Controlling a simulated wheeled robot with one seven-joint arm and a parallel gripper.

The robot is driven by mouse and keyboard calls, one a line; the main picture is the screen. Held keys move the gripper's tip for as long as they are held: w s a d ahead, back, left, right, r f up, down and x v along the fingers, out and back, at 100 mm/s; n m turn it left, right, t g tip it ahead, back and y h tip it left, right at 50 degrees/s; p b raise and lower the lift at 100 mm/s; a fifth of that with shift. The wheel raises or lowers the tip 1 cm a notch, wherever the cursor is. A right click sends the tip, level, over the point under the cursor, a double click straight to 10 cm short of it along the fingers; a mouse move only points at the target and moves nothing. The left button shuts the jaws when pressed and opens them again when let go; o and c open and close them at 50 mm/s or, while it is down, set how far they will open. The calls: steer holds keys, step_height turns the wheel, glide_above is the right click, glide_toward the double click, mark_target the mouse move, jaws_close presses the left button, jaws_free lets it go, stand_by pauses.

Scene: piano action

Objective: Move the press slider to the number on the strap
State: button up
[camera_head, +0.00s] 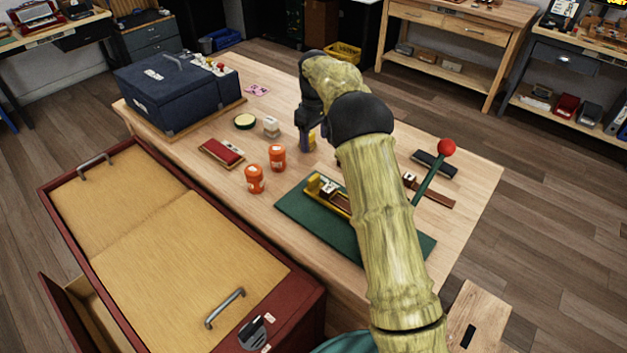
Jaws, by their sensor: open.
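The press stands on a dark green base (301,222) on the table. Its yellow rail (336,203) carries a small pale slider block (327,187) near the left end. A green lever with a red knob (446,147) rises at the right. My arm covers the middle of the press. A brown strap (436,197) lies right of my arm with a small white piece at its left end; any number on it is too small to read. My gripper (306,145) points down above the table behind the press, apart from the slider. Its fingertips are small and hard to make out.
Two orange jars (255,179) stand left of the press, near a red pad (221,153). A round tin (244,121), a small white bottle (271,127) and a dark blue case (176,88) stand farther back. A red-edged chest (150,225) adjoins the table's front left.

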mark_target(314, 177)
steer(key=shift+w+a, duration=0.15)
steer(key=shift+w, duration=0.1)
step_height(314, 177, down, 18)
steer(key=shift+r+p, duration=0.25)
steer(key=shift+p, duration=0.7)
steer(key=c, duration=1.3)
steer(key=shift+c, duration=0.4)
